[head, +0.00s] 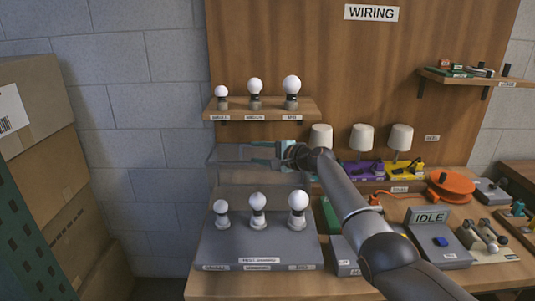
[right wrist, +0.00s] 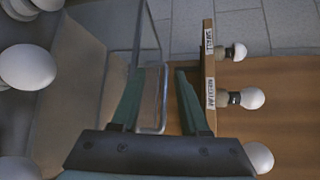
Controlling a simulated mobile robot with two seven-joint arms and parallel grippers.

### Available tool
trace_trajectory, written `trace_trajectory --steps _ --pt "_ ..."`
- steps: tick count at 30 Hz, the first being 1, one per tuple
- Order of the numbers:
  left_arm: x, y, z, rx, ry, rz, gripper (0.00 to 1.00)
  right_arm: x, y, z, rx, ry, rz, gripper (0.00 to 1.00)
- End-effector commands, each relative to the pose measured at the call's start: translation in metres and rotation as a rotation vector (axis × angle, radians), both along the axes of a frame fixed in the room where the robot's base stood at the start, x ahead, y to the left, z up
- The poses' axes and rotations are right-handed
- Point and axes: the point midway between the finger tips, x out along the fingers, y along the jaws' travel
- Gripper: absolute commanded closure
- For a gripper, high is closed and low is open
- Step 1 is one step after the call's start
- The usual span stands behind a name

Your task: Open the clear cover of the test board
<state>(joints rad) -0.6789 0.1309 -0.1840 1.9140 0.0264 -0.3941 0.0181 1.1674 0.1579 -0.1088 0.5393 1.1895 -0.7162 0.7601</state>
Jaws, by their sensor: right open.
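The grey test board (head: 260,250) stands on the table with three white bulbs on it. Its clear cover (head: 228,178) is swung up and stands raised behind the bulbs, leaving them uncovered from the front. My right gripper (head: 262,155) is at the cover's upper part, its arm reaching in from the lower right. In the right wrist view the gripper (right wrist: 160,72) is open, with two dark green fingers. The cover's rim (right wrist: 163,105) shows between the fingers; I cannot tell whether either finger touches it. My left gripper is not in view.
A wooden shelf (head: 262,115) with three bulbs is just above the cover and close to the gripper. Lamps and coloured bases (head: 363,170) stand to the right. A grey IDLE box (head: 440,255) is at front right. Cardboard boxes (head: 45,150) are stacked at left.

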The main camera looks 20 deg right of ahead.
Motion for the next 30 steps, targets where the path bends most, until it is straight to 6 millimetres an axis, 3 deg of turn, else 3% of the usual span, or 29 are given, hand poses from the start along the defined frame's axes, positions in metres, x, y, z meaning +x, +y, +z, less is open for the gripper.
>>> trace_trajectory --steps 14,30 --pt "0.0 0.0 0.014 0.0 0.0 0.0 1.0 -0.029 -0.019 0.009 -0.002 -0.002 -0.001 0.55" --pt "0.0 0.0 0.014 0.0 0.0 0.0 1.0 -0.088 -0.053 0.024 -0.003 -0.001 -0.001 0.55"
